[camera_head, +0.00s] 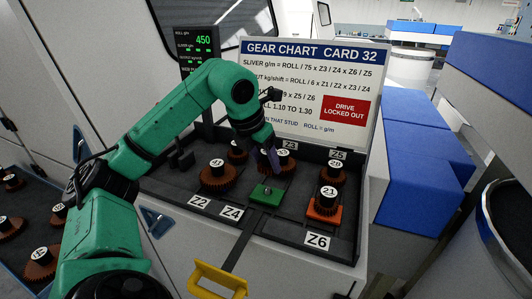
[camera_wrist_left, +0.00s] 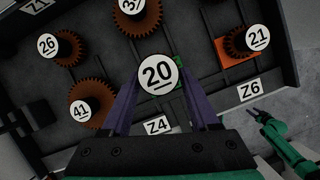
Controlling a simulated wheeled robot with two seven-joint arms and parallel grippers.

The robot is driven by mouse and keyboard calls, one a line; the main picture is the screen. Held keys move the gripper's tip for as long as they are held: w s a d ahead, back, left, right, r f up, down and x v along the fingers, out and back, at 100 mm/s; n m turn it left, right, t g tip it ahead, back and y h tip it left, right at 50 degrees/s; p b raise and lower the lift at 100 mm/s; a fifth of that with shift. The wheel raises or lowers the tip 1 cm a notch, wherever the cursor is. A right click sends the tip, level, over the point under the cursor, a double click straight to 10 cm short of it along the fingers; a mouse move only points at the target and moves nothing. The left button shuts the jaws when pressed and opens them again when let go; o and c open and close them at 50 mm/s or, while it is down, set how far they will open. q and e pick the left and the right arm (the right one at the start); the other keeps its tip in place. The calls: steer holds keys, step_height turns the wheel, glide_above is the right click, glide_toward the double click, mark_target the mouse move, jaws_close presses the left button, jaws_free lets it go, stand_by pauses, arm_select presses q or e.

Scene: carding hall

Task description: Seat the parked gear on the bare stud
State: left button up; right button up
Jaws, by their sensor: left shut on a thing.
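My left gripper (camera_head: 268,158) is over the gear tray, its purple fingers pointing down behind the green pad. In the left wrist view the fingers (camera_wrist_left: 158,95) are shut on a gear with a white disc marked 20 (camera_wrist_left: 158,74); the disc hides most of the gear. In the head view the held gear is hard to make out. The green pad (camera_head: 261,200) bears a small bare metal stud (camera_head: 267,190). In the wrist view the pad's edge shows behind the 20 disc. My right gripper (camera_wrist_left: 259,117) is small at the wrist view's right edge, its opening unclear.
Gear 21 (camera_head: 326,205) sits on an orange pad (camera_head: 324,216) right of the green one. Brown gears 41 (camera_head: 215,181), 26 (camera_wrist_left: 62,47) and 37 (camera_wrist_left: 137,20) stand around. The chart card (camera_head: 315,90) rises behind. A yellow handle (camera_head: 216,279) juts out in front.

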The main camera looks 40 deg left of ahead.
mark_target(268, 188)
arm_select(q)
steer(key=shift+s+d+r, duration=0.5)
steer(key=shift+s+d, duration=0.15)
steer(key=shift+s, duration=0.1)
steer(key=shift+w+a+f, duration=0.1)
steer(key=shift+f, duration=0.3)
steer(key=f+b, duration=0.2)
steer(key=w+a+f+b, duration=0.1)
steer(key=shift+f, duration=0.3)
steer(key=b, duration=0.1)
steer(key=f, duration=0.1)
steer(key=f+b, duration=0.1)
steer(key=shift+s+d+f+b, duration=0.25)
steer(key=shift+b, duration=0.05)
steer(key=shift+w+a+f, duration=0.1)
steer(key=shift+f, duration=0.3)
arm_select(e)
step_height(268, 188, down, 6)
steer(key=s, duration=0.1)
steer(key=shift+s+d, duration=0.25)
steer(key=shift+s, duration=0.1)
arm_select(q)
steer(key=o, duration=1.5)
arm_select(e)
steer(key=shift+d, duration=0.25)
